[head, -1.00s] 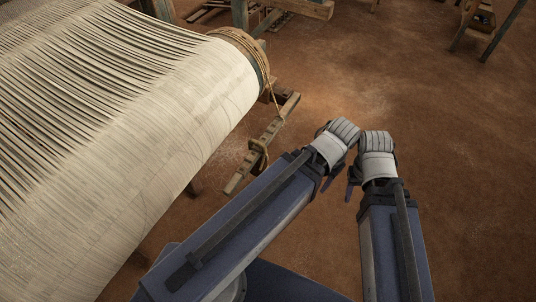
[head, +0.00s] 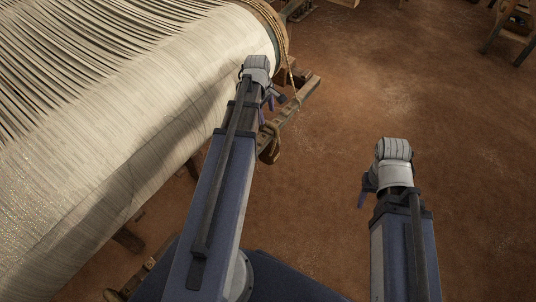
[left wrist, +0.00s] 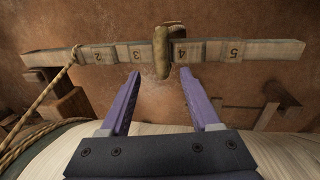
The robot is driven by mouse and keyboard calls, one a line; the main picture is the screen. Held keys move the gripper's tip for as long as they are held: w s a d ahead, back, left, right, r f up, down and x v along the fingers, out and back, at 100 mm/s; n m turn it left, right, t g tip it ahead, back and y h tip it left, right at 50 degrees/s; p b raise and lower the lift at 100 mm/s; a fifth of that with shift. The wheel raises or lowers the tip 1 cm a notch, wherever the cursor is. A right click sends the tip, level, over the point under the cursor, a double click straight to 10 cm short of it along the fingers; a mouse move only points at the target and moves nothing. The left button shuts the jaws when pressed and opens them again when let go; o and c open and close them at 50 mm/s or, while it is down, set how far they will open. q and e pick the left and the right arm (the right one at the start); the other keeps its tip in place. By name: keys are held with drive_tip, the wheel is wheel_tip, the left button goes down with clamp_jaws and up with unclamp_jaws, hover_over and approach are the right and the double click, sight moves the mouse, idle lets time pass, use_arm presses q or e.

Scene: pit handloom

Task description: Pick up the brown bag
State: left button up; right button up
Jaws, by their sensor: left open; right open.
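The brown bag (head: 268,143) hangs on a wooden bar (head: 305,93) beside the loom's big roll. In the left wrist view the bag (left wrist: 161,50) hangs over the numbered bar (left wrist: 110,54), between the marks 3 and 4. My left gripper (head: 268,102) is open over the bar area, its wrist in front of the roll's edge. In the left wrist view its two purple fingers (left wrist: 160,74) are apart and empty, with the bag centred beyond their tips. My right gripper (head: 363,190) is off to the right above bare floor; its fingers are partly hidden by its wrist.
The large roll of pale warp threads (head: 130,120) fills the left side. A rope (head: 291,75) runs from the roll's end to the bar. Wooden furniture (head: 512,35) stands at the far right. The brown floor (head: 460,130) on the right is clear.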

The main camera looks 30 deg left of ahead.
sight(267, 121)
use_arm(q)
drive_tip(key=shift+w+f+b, duration=0.15)
drive_tip(key=shift+f+b, duration=0.55)
drive_tip(key=shift+w+f+b, duration=0.1)
drive_tip(key=shift+f+b, duration=0.55)
drive_tip(key=f+b, duration=0.3)
drive_tip(key=w+f+b, duration=0.1)
drive_tip(key=f+b, duration=0.1)
drive_tip(key=shift+a, duration=0.35)
clamp_jaws()
idle(0.5)
